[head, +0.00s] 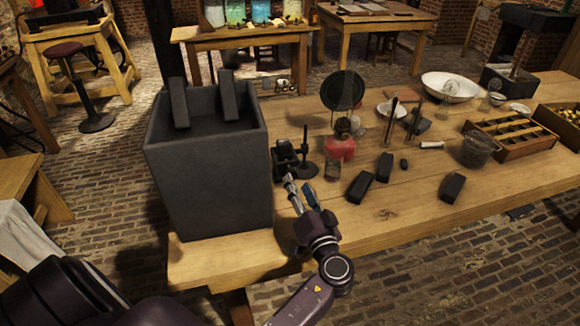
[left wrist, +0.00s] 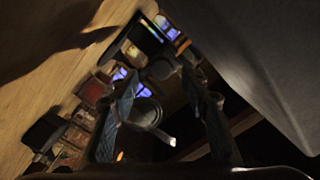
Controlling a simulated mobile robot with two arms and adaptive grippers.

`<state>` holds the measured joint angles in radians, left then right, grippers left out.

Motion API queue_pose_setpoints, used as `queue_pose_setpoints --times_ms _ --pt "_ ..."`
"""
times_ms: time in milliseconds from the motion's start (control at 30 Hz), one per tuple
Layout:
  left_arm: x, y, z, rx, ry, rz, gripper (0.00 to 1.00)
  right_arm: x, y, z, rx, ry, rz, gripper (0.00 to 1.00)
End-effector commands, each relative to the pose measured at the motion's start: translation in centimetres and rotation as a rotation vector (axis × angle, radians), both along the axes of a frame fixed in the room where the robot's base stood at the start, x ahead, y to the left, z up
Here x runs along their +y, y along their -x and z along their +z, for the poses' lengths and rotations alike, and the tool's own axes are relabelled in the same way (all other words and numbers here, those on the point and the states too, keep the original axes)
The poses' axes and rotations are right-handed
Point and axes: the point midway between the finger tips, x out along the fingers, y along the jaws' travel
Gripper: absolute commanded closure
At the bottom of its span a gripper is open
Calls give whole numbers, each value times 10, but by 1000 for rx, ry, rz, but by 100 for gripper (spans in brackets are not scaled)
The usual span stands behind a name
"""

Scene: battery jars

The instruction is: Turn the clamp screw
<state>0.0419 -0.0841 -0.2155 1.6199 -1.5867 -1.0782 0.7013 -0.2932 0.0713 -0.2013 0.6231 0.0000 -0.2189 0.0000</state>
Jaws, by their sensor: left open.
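A small black clamp-like device (head: 288,158) stands on the wooden table, close to the right side of the big dark grey jar (head: 208,165). I cannot make out its screw clearly in the head view. My left gripper (head: 299,187) is open, its fingertips just in front of the device; I cannot tell whether they touch it. In the left wrist view my two fingers (left wrist: 166,115) stand apart. A dark round part (left wrist: 147,112) with a small bright tip shows between them; I cannot tell whether it is the screw. My right gripper is not in view.
The jar's wall (left wrist: 270,65) rises close on the right in the left wrist view. Black blocks (head: 361,187), a red-based item (head: 340,147) and a divided wooden box (head: 508,137) stand farther right. The table's front right is mostly clear.

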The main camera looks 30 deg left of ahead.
Motion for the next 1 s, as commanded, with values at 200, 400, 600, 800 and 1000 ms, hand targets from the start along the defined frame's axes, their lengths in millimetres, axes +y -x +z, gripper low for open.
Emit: queue_pose_setpoints --times_ms 200,400,600,800,1000 --pt "28 -24 3 0 -2 1 58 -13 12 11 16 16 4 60" --pt "45 -38 2 0 -1 1 58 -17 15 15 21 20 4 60" --pt "49 -42 0 1 0 1 58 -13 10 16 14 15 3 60" --pt "49 -42 0 0 1 1 63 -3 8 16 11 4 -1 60" --pt "49 -42 0 1 0 1 85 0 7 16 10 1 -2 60"
